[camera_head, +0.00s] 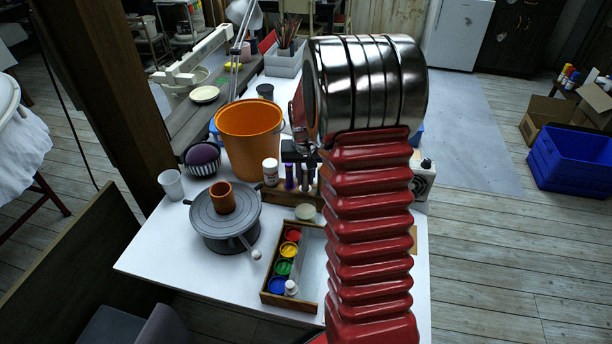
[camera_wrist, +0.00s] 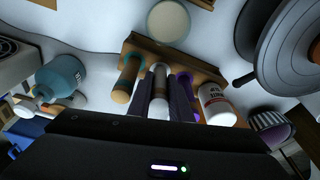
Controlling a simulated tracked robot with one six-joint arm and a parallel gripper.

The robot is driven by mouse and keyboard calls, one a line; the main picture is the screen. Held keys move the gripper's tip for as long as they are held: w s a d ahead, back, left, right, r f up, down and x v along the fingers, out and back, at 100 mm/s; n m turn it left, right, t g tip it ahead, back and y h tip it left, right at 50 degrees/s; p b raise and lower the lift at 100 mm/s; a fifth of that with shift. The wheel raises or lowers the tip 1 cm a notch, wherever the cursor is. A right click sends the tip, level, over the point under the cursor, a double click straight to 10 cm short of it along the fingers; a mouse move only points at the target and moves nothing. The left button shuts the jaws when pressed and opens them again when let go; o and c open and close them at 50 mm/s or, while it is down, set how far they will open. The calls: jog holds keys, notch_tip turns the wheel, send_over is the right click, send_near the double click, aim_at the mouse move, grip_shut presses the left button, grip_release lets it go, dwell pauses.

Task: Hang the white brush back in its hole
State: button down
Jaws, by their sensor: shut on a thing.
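The white brush (camera_wrist: 159,84) is between the dark, purplish fingers of my gripper (camera_wrist: 161,98) in the wrist view. My gripper is shut on its handle. The brush's lower end points at the wooden holder (camera_wrist: 135,43); whether it is inside a hole or just over one, I cannot tell. A teal and tan handle (camera_wrist: 126,80) stands in the holder on one side, and a purple-tipped handle (camera_wrist: 187,82) is on the other, partly behind a finger. In the head view my gripper (camera_head: 297,186) points down at the holder (camera_head: 283,197), and the white brush is mostly hidden.
A white paint bottle (camera_head: 270,171) stands close beside the holder, with an orange bucket (camera_head: 248,135) behind. A turntable (camera_head: 213,216) bears a small brown pot (camera_head: 222,198). A tray of paint pots (camera_head: 275,292) is in front. A teal bottle (camera_wrist: 62,78) is near the holder.

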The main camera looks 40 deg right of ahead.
jog(key=c, duration=1.5)
grip_release()
jog(key=shift+c, duration=0.2)
jog(key=shift+r, duration=0.1)
jog(key=v, duration=1.3)
jog(key=shift+r, duration=0.25)
jog(key=s+a+r+n+t, duration=0.1)
jog(key=s+a+r+n, duration=0.2)
jog(key=s+a, duration=0.8)
jog(key=s+a+r+n+t+y, duration=0.1)
jog(key=s+a+r+n+t, duration=0.1)
jog(key=s+a, duration=0.8)
jog(key=shift+s+a+r+n+t, duration=0.35)
jog(key=shift+a+r+n, duration=0.5)
jog(key=shift+a, duration=0.65)
